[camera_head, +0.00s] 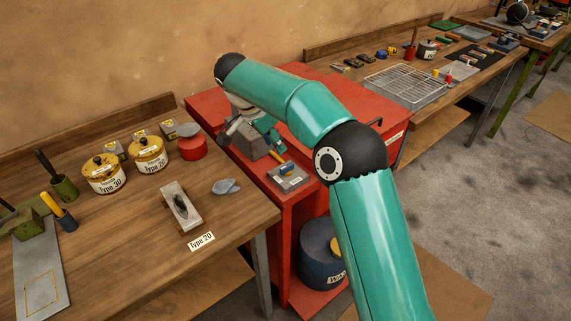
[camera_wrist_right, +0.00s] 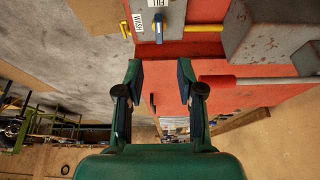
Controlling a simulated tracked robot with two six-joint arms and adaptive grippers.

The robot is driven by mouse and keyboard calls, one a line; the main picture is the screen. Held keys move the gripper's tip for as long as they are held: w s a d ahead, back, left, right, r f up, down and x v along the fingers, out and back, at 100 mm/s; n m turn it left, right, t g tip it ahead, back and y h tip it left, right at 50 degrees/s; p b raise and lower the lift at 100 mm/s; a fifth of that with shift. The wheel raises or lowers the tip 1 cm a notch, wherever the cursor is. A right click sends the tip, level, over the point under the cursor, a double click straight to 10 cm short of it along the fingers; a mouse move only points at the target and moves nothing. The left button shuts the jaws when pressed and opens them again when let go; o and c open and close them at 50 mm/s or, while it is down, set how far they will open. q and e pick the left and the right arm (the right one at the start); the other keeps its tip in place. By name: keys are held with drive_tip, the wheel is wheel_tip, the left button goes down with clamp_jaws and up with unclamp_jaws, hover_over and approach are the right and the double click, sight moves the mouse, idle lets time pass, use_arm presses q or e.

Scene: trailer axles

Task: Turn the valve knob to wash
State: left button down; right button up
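The valve is a small grey box (camera_head: 288,177) on the red cabinet, with yellow pipe ends. In the right wrist view the valve box (camera_wrist_right: 172,12) is at the top, with a blue knob (camera_wrist_right: 158,28). The knob's long axis lies roughly along the line to the FILL label (camera_wrist_right: 158,3); the WASH label (camera_wrist_right: 138,22) is to its left. My right gripper (camera_wrist_right: 159,72) is open and empty, its fingers apart and short of the knob. In the head view the right gripper (camera_head: 268,136) is partly hidden behind my arm. My left gripper is not in view.
A grey block with a rod (camera_head: 246,140) stands close beside the right gripper on the red cabinet (camera_head: 210,104). The left wooden bench (camera_head: 130,235) holds tins, a red container and tools. A wire rack (camera_head: 405,84) lies on the right bench. A dark drum (camera_head: 322,255) stands below.

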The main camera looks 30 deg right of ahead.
sight(288, 165)
drive_tip(key=p+x, duration=0.1)
drive_tip(key=x, duration=0.9)
drive_tip(key=shift+d+f, duration=0.1)
drive_tip(key=shift+f, duration=0.25)
clamp_jaws()
